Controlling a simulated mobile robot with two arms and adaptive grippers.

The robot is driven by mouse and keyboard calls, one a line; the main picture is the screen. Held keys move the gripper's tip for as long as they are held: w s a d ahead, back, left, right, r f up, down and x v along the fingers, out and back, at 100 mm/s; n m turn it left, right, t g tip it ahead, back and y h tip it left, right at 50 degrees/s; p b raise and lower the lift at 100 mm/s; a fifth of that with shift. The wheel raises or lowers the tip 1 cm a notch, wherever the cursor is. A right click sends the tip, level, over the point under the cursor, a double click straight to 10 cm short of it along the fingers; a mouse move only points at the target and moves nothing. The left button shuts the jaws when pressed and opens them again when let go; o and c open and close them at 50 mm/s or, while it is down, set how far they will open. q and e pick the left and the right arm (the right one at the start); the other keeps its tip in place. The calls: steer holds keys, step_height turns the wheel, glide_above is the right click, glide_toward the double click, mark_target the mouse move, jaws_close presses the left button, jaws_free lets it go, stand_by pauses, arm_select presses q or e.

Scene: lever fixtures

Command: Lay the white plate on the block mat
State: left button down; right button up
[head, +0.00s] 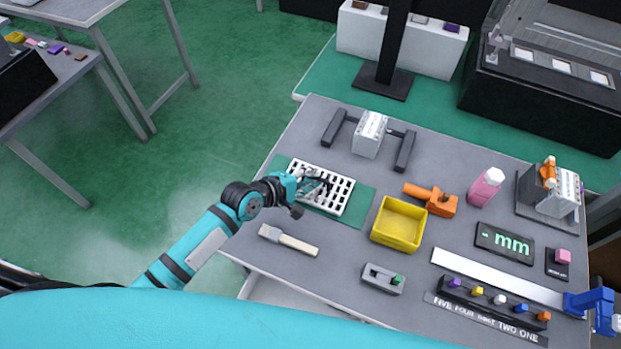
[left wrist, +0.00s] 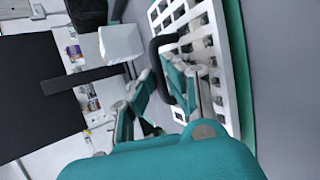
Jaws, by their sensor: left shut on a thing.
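The white plate (head: 342,197), with rows of dark slots, is over the green block mat (head: 361,208) at the left of the table. Mat shows along its right and upper left sides. My left gripper (head: 316,187) is shut on the plate and covers its left middle part. In the left wrist view the plate (left wrist: 222,60) stretches beside the fingers (left wrist: 188,88), with a strip of the mat (left wrist: 238,60) along its edge. I cannot tell whether the plate touches the mat or hangs just above it. My right gripper is not in view.
A yellow tray (head: 376,238) stands right of the mat. A pale-handled tool (head: 290,240) lies in front. A grey block between black bars (head: 369,135) stands behind. An orange clamp (head: 440,201) and pink bottle (head: 485,187) are farther right.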

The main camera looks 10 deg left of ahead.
arm_select(q)
steer(key=shift+w+f, duration=0.1)
steer(key=shift+f, duration=0.1)
steer(key=shift+f, duration=0.2)
steer(key=c, duration=1.4)
jaws_free()
steer(key=shift+o, duration=0.2)
steer(key=shift+r, duration=0.25)
steer(key=v, duration=1.2)
steer(key=shift+d, duration=0.1)
